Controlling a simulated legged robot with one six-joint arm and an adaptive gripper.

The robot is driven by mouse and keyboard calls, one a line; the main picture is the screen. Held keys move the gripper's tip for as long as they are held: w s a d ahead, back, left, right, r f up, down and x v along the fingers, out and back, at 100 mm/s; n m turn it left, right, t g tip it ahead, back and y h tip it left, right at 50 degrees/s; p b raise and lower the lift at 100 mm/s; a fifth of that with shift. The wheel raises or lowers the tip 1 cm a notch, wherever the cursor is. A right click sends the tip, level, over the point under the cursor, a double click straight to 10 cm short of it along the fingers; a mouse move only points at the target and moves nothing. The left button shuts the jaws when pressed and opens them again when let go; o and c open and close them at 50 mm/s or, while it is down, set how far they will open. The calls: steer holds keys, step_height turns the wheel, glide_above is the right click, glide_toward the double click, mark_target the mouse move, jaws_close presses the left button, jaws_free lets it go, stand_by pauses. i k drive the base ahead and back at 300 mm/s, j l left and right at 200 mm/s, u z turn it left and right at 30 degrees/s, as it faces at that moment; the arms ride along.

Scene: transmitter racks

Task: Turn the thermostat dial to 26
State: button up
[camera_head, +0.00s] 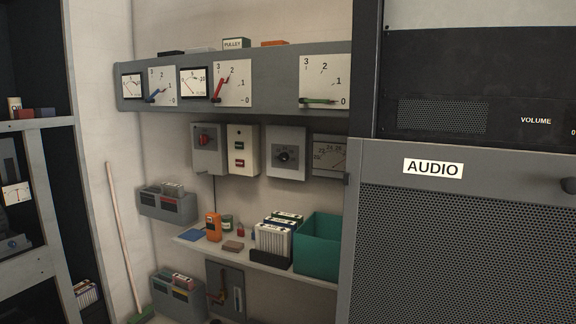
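A grey wall box with a round black dial (284,156) hangs in the middle of the back wall, under the long meter panel. Its markings are too small to read, so I cannot tell where the dial points. I cannot tell for certain which of the two is the thermostat. My gripper is not in view.
A large rack labelled AUDIO (433,168) fills the right side close by. A wall shelf (205,245) holds a teal bin (318,245), binders and an orange device (213,227). A broom (125,240) leans left. A grey box with a red knob (207,148) hangs nearby.

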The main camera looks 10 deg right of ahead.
mark_target(283, 157)
steer(key=i+j, duration=0.15)
steer(key=j, duration=0.2)
steer(key=i+j, duration=0.15)
steer(key=j, duration=0.15)
steer(key=i+j, duration=0.3)
steer(key=i+j+z, duration=0.15)
steer(key=j, duration=0.25)
steer(key=i+j, duration=0.4)
steer(key=i+j+z, duration=0.1)
steer(key=i+j, duration=0.15)
steer(key=j, duration=0.15)
